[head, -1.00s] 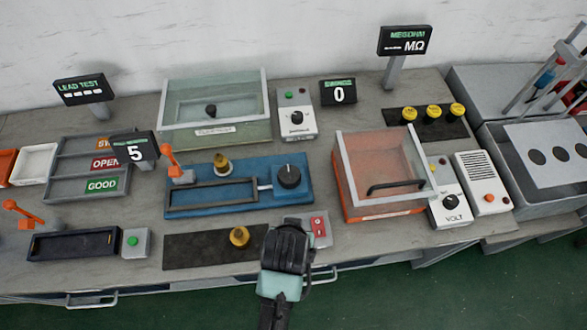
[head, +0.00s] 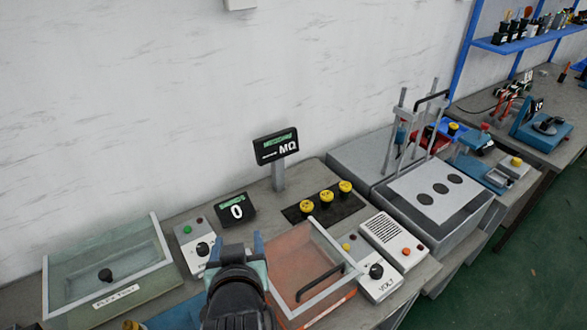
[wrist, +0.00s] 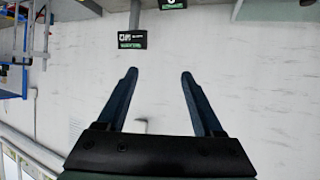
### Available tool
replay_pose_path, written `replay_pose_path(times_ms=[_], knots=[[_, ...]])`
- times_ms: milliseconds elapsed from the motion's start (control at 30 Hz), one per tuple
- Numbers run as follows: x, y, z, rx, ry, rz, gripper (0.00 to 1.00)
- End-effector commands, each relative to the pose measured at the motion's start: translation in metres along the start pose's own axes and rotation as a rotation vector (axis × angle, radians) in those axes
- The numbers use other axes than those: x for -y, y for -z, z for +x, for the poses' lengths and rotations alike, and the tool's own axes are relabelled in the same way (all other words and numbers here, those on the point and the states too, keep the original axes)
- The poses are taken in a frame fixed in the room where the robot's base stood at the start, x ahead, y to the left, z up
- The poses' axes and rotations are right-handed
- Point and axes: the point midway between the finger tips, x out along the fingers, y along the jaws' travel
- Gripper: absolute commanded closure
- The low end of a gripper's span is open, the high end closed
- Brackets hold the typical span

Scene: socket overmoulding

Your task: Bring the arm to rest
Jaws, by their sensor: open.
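My gripper shows in the wrist view (wrist: 155,90) with its two dark blue fingers spread apart and nothing between them. Behind the fingers there is only the pale wall, with the dark display signs near the top of that picture. In the head view my arm's dark wrist and teal part rise at the bottom centre, in front of the left side of the orange clear-lidded box (head: 318,302).
A clear-lidded green box (head: 110,280) stands at left. The MΩ display (head: 277,147), yellow-capped pieces (head: 326,196), the VOLT box (head: 379,278) and a grey tank with a holed plate (head: 433,198) stand to the right. A blue-framed shelf (head: 530,32) is at the back right.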

Motion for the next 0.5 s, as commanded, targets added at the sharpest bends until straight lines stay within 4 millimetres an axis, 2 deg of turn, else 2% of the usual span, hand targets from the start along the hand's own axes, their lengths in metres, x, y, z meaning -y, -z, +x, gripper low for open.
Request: replay_pose_path(times_ms=[33, 100, 167, 200, 267, 300, 367, 400, 500], knots=[[-0.01, 0.039, -0.009, -0.105, -0.02, 0.008, 0.32], [-0.023, 0.088, -0.026, -0.242, -0.043, 0.015, 0.32], [-0.033, 0.129, -0.046, -0.363, -0.065, 0.019, 0.32], [-0.04, 0.155, -0.061, -0.442, -0.078, 0.021, 0.32], [-0.05, 0.191, -0.088, -0.563, -0.1, 0.022, 0.32], [-0.056, 0.214, -0.108, -0.644, -0.115, 0.022, 0.32], [-0.064, 0.245, -0.142, -0.766, -0.136, 0.02, 0.32], [-0.069, 0.263, -0.165, -0.846, -0.151, 0.018, 0.32], [-0.077, 0.297, -0.222, -1.024, -0.183, 0.009, 0.32]])
